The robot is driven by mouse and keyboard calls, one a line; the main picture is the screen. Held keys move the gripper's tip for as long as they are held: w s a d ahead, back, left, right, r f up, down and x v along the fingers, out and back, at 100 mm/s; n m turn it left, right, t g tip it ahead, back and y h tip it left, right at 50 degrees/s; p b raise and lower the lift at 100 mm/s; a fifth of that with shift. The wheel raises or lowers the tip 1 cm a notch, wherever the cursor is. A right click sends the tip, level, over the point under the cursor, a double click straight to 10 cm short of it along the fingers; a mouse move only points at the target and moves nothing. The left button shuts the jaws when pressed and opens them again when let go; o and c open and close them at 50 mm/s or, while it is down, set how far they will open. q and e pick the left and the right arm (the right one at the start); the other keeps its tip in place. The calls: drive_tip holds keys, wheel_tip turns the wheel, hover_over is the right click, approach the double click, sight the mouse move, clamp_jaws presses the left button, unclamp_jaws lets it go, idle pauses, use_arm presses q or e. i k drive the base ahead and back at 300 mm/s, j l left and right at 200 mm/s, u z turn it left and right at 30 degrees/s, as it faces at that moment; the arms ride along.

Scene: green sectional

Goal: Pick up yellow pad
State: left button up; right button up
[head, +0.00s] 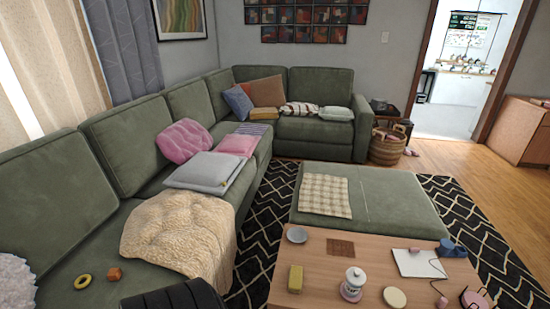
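A yellow rectangular block (295,279), which looks like the yellow pad, lies near the left edge of the wooden coffee table (330,262) in the head view. It is a little way left of a white lidded jar (353,284). A flat, pale cream round piece (395,297) also lies on the table, right of the jar. Neither of my grippers shows in the head view. Nothing is seen touching the yellow block.
A grey bowl (297,234), a brown square (340,248) and a white sheet (418,263) are on the table. A green ottoman (385,200) adjoins its far side.

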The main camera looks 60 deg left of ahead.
sight(294, 280)
drive_tip(key=u, duration=1.5)
